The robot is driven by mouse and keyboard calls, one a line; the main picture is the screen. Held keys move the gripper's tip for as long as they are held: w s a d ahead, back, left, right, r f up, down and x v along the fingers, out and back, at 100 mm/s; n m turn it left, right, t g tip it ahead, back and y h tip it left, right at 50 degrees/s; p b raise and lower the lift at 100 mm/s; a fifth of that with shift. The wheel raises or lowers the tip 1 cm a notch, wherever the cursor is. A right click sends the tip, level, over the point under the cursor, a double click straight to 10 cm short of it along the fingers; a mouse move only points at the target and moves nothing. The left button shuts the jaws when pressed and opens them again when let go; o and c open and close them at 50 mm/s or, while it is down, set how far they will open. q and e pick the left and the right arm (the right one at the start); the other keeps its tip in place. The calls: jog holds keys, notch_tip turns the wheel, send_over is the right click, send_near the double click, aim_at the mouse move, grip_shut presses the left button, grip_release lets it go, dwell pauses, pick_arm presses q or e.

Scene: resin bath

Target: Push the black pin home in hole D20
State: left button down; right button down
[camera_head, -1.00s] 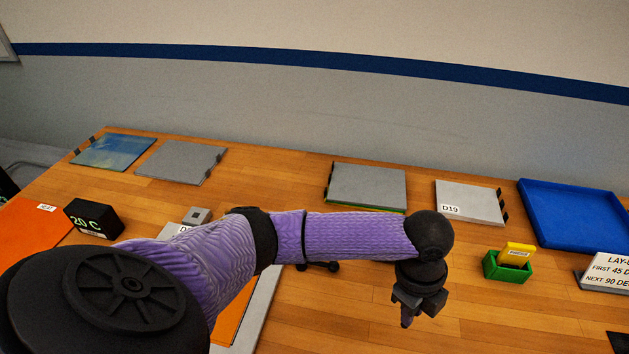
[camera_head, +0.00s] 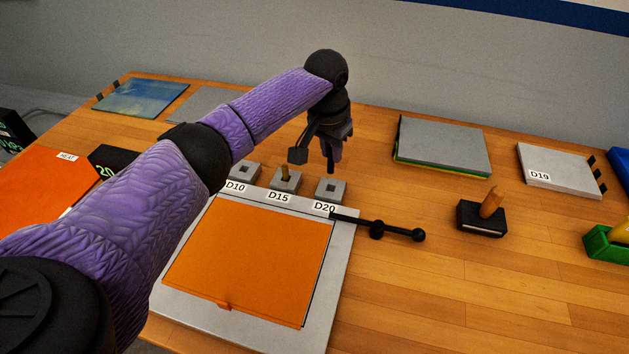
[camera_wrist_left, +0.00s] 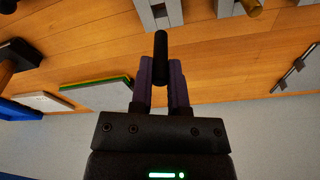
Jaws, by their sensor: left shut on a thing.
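My left gripper (camera_head: 331,150) is shut on the black pin (camera_head: 330,166), which points down from the fingertips. In the left wrist view the pin (camera_wrist_left: 160,52) stands out between the purple fingers (camera_wrist_left: 162,82). The grey block at D20 (camera_head: 330,189), with a dark square hole in its top, is just below the pin in the head view. The pin appears apart from the block, with a gap of wood between them. In the left wrist view a grey block (camera_wrist_left: 157,14) lies beyond the pin's tip. My right gripper is in neither view.
The D15 block (camera_head: 285,178) holds a brown pin; the D10 block (camera_head: 243,173) is left of it. A black lever (camera_head: 376,228) reaches right from the orange-covered plate (camera_head: 250,255). A black holder (camera_head: 482,219) with a wooden peg stands right on open table.

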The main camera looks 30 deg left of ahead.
aim_at(331, 173)
pick_arm(q)
notch_tip(331, 173, down, 7)
jog(key=shift+d+r+b, duration=0.1)
jog(key=shift+d+b, duration=0.05)
jog(key=shift+b, duration=0.75)
jog(key=c, duration=0.6)
grip_release()
jog(key=r+p, duration=0.1)
jog(key=r, duration=0.3)
jog(key=s+r+p, duration=0.1)
jog(key=r+p, duration=0.1)
jog(key=r, duration=0.2)
jog(key=r+p, duration=0.1)
jog(key=r, duration=0.3)
jog(key=shift+s, duration=0.35)
jog(key=shift+p, duration=0.3)
